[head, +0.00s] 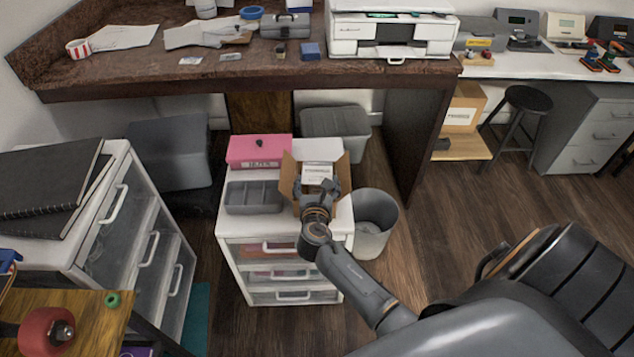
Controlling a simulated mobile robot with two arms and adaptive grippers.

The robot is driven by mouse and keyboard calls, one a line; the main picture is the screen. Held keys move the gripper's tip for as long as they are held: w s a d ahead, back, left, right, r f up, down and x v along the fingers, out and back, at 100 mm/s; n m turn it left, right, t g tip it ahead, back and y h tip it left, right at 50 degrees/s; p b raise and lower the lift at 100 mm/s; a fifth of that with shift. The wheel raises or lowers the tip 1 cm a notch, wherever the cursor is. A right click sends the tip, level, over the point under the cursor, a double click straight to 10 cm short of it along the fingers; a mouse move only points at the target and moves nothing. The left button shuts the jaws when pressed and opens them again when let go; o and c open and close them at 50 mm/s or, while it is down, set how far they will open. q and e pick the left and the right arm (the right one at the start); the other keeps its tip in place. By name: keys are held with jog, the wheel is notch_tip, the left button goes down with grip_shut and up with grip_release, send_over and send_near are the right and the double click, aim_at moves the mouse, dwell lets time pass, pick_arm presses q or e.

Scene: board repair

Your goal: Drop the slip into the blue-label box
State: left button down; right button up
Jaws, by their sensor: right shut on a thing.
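My right gripper (317,188) reaches over an open brown carton (287,178) on the white drawer unit. It is shut on a white printed slip (320,171), which shows just beyond the fingers, within the outline of the carton's opening. I cannot tell how deep the slip is or whether it touches the carton. The gripper and wrist hide the front of the carton. I cannot make out a blue label on any box. My left gripper is not in view.
A pink box (258,150) and a grey divided tray (253,197) stand left of the carton on the drawer unit (237,249). A grey bin (374,243) stands on the floor at right. The bench (250,72) with a printer (390,32) runs behind.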

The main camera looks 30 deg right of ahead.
dwell(0.3)
jog(key=o, duration=1.1)
jog(key=shift+c, duration=0.2)
jog(key=v, duration=1.2)
